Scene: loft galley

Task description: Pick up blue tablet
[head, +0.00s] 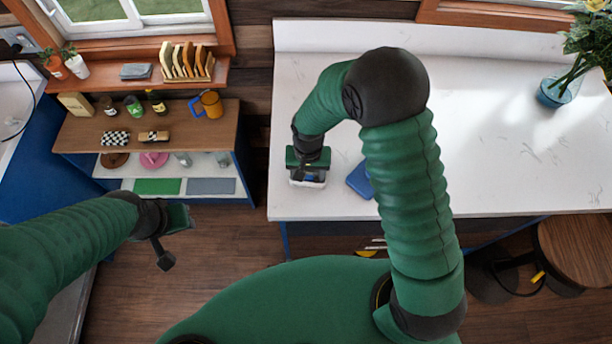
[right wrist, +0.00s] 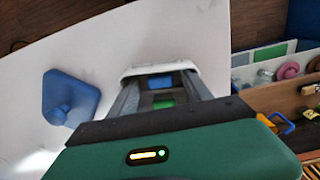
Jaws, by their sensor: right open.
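A small white holder (head: 308,184) stands at the left end of the white counter. In the right wrist view it (right wrist: 190,66) carries a blue block (right wrist: 160,82), seemingly the blue tablet, with a green block (right wrist: 163,103) nearer to me. My right gripper (head: 308,176) is over the holder, pointing down. In the right wrist view its two fingers are apart, on either side of the blue and green blocks; I cannot tell whether they touch anything. My left gripper (head: 172,236) hangs over the floor, away from the counter; its jaw state is unclear.
A blue rounded square object with an upright post (right wrist: 58,98) stands beside the holder; in the head view my right arm partly hides it (head: 358,180). The white counter (head: 470,120) is mostly clear, with a potted plant (head: 555,92) far right. A loaded wooden shelf (head: 220,125) stands left.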

